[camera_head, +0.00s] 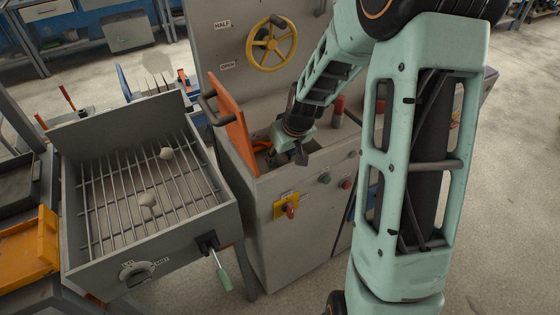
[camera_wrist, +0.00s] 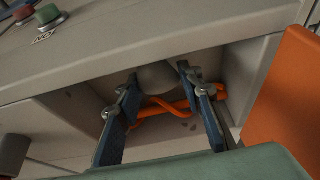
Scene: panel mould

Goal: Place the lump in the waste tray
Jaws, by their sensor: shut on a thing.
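My gripper (camera_head: 298,156) is down at an opening in the top of the grey cabinet, beside a raised orange flap. In the wrist view my gripper (camera_wrist: 158,80) has its two blue fingers on either side of a rounded grey lump (camera_wrist: 158,78), shut on it, over the recess. The lump is partly hidden and its lower edge meets orange bars. Two pale lumps, one farther back (camera_head: 166,153) and one nearer (camera_head: 147,200), lie on the barred grate at left. Which container is the waste tray I cannot tell.
The orange flap (camera_head: 229,112) stands upright close to my gripper and shows in the wrist view (camera_wrist: 285,95). Bent orange bars (camera_wrist: 160,106) lie in the recess. A dark tray (camera_head: 15,188) and an orange-yellow box (camera_head: 30,250) are at far left. A yellow handwheel (camera_head: 272,43) is behind.

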